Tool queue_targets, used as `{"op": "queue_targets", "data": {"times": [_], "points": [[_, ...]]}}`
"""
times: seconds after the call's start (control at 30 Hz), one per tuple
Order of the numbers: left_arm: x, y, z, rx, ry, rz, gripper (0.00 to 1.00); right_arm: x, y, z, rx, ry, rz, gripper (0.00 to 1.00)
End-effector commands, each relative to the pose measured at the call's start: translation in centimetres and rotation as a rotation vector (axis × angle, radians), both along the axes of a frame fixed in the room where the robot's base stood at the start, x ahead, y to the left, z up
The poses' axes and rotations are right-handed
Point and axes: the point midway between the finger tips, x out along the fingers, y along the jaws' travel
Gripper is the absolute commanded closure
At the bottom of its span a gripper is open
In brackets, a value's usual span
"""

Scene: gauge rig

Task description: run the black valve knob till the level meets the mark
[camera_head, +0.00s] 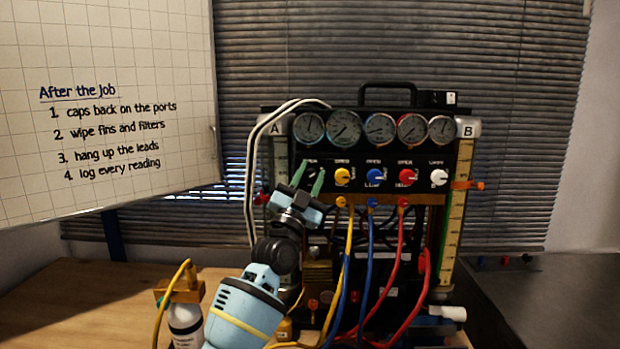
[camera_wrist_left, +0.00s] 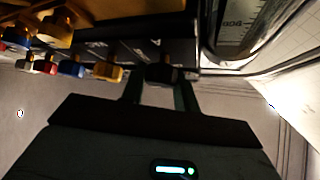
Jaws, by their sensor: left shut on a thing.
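My left gripper (camera_head: 309,174) reaches up to the left end of the valve row on the gauge rig. Its green fingers are shut on the black valve knob, one on each side; in the left wrist view the dark knob (camera_wrist_left: 162,74) sits between the fingers. Which way the knob points is hidden. The sight tube B (camera_head: 453,223) stands at the rig's right edge, with a yellowish scale and an orange marker (camera_head: 466,185) clamped on its upper part. I cannot make out the liquid level in either tube. My right gripper is not in view.
Yellow (camera_head: 342,176), blue (camera_head: 375,177), red (camera_head: 407,177) and white (camera_head: 439,178) knobs stand to the right of the held one. Several gauges sit above. Coloured hoses hang below. A bottle (camera_head: 186,325) with a yellow hose stands left of my arm. A whiteboard (camera_head: 120,60) hangs at upper left.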

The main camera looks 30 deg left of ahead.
Motion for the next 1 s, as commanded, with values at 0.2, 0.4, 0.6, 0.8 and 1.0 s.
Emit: {"op": "queue_targets", "data": {"times": [0.2, 0.4, 0.6, 0.8, 1.0], "points": [[0.1, -0.2, 0.0, -0.183, -0.106, -0.004, 0.92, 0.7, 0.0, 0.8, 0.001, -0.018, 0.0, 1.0], [0.1, -0.2, 0.0, -0.345, -0.205, -0.003, 0.92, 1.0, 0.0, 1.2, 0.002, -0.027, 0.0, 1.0], [0.1, -0.2, 0.0, -0.503, -0.301, -0.004, 0.92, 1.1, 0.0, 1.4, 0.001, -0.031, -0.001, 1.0], [0.1, -0.1, 0.0, -0.638, -0.384, -0.004, 0.92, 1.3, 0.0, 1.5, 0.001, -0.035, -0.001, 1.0], [0.1, -0.1, 0.0, -0.737, -0.446, -0.003, 0.92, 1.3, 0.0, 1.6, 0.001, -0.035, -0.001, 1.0]]}}
